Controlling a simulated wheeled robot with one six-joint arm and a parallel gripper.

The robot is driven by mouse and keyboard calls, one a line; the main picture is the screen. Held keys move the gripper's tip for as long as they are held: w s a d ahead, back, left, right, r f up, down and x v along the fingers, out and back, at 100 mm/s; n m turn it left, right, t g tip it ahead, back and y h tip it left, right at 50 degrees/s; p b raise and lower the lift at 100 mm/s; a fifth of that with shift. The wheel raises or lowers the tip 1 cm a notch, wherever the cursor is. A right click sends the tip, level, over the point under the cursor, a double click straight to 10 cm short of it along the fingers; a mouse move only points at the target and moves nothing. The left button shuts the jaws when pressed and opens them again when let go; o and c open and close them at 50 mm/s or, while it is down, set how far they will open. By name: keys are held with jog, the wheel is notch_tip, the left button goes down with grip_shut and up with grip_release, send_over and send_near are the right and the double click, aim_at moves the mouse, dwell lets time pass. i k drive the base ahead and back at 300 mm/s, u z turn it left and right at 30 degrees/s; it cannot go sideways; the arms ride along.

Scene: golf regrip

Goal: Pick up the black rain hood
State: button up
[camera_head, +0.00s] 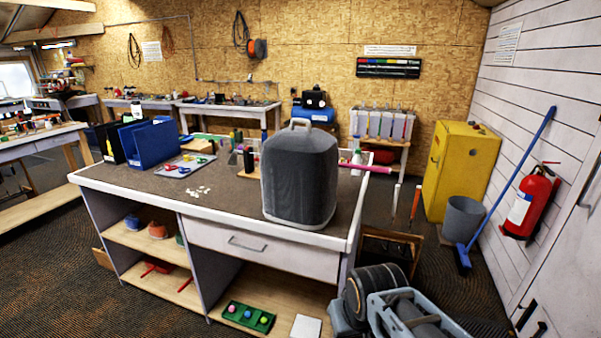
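The black rain hood (300,178) stands upright on the workbench (222,193), near its right end. It looks like a tall, dark grey, ribbed cover with a rounded top and a light grey handle (300,123). Its front lower edge is close to the bench's pale front rim. Parts of my arm (402,308) show at the bottom right, below and to the right of the bench, apart from the hood. I cannot make out the fingertips of my gripper there, and nothing is seen touching the hood.
Blue bins (150,143), a tray of small parts (186,166) and white scraps (199,191) lie left of the hood. A pink shaft (368,168) sticks out behind it on the right. Bare bench top lies to its left. A yellow cabinet (462,170) stands farther right.

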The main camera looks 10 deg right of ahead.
aim_at(299, 167)
jog(key=z, duration=5)
jog(key=k, duration=1.1)
jog(key=u, duration=3.8)
